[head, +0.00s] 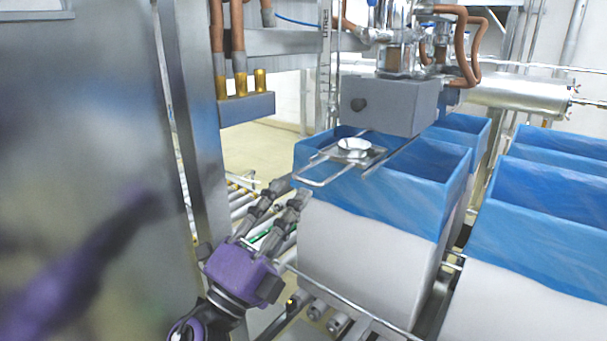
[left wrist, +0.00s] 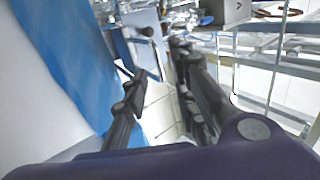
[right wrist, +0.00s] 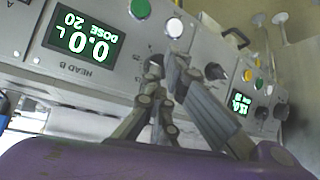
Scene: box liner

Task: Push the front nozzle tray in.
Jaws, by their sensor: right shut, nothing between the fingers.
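The front nozzle tray (head: 374,154) is a small metal plate on two rails with a white round dish on it and a wire loop handle at its near left end. It sticks out below the grey nozzle block (head: 395,105), above the front blue-lined box. My left gripper (head: 293,190) is just left of and below the handle, beside the box's left side. Its fingers are apart and empty in the left wrist view (left wrist: 160,60). My right gripper (right wrist: 165,70) is shut and empty in front of a control panel; it is outside the head view.
The front white box with blue liner (head: 365,240) stands under the tray. More lined boxes (head: 540,240) stand at the right. A metal post (head: 190,120) rises left of my left gripper. The control panel (right wrist: 90,75) has displays, buttons and knobs close to my right fingers.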

